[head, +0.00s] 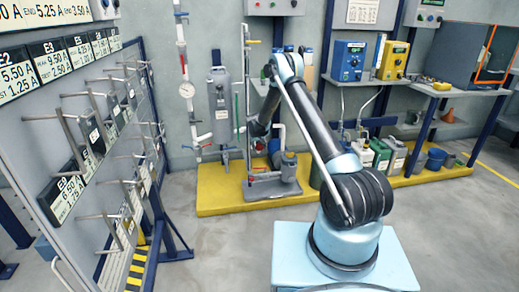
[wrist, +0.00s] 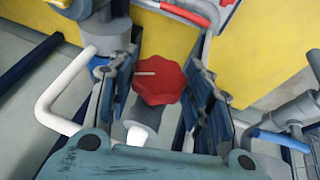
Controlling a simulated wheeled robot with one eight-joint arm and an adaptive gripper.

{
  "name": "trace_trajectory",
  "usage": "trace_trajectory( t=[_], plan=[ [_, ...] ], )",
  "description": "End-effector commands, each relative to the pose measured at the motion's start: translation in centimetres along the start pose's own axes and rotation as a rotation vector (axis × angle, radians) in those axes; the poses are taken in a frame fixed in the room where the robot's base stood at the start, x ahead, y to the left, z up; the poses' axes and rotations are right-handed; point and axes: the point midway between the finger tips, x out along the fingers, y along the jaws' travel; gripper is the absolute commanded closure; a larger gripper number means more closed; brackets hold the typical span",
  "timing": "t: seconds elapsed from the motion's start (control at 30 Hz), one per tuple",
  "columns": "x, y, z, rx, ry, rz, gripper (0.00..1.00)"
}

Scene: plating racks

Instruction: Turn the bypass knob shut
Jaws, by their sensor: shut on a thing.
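The bypass knob (wrist: 160,88) is a red, lobed knob with a pale pointer line directed to the left in the wrist view. My gripper (wrist: 163,76) has its two dark blue fingers on either side of the knob and is shut on it. The lower part of the knob's mount is partly hidden by my gripper. In the head view, my arm reaches to the pipework by the back wall, and the gripper there is small and mostly hidden.
A yellow plinth (head: 215,200) carries the pipework and pump. A grey filter housing (head: 220,110) stands left of my arm. Several canisters (head: 380,152) stand to the right. A plating rack (head: 75,225) fills the left. A white pipe (wrist: 58,92) runs beside my gripper.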

Motion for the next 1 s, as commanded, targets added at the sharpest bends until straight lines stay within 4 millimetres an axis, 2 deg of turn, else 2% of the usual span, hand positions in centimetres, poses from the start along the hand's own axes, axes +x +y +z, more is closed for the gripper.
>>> trace_trajectory(
  t=[0.5,1.0],
  plan=[
    [0.15,-0.77,0.01,-0.157,0.001,0.375,0.77],
    [0.19,-0.91,0.05,-0.21,0.001,0.501,0.77]
  ],
)
